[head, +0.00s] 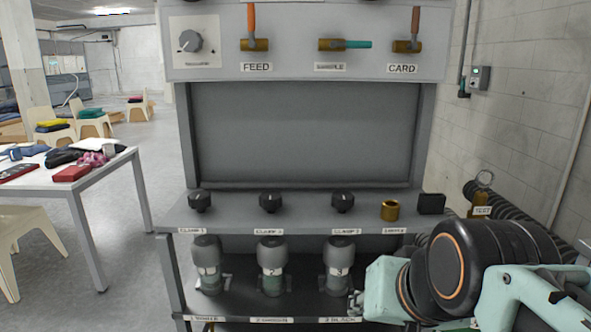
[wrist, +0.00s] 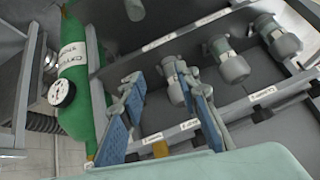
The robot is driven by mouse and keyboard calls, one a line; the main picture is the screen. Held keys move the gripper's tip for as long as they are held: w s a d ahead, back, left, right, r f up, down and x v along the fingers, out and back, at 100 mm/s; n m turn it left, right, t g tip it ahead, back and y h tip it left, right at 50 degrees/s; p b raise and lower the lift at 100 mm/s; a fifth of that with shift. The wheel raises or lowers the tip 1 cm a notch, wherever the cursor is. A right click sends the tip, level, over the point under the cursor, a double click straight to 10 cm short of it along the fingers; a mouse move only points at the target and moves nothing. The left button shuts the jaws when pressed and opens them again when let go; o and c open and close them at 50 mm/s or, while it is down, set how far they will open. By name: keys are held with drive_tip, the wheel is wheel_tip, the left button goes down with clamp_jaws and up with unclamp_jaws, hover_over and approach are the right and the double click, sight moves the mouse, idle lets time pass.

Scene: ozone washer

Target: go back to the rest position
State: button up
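My gripper (wrist: 158,85) shows in the wrist view with its two blue-padded fingers spread apart. Most of the gripper is hidden or out of frame there, apart from a small part by that bottle.
The panel has FEED (head: 254,45), middle and CARD (head: 407,46) valves above, and black knobs (head: 270,201) on its ledge. A green cylinder (wrist: 75,75) with a gauge (wrist: 62,92) stands left in the wrist view. A white table (head: 125,158) stands left; floor between is clear.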

drive_tip(key=s+d+f+n+g, duration=0.2)
drive_tip(key=s+f, duration=0.2)
drive_tip(key=s, duration=0.1)
wheel_tip(320, 180, up, 24)
drive_tip(key=p, duration=2.3)
drive_tip(key=shift+a+h+p, duration=0.15)
drive_tip(key=shift+h+p, duration=0.25)
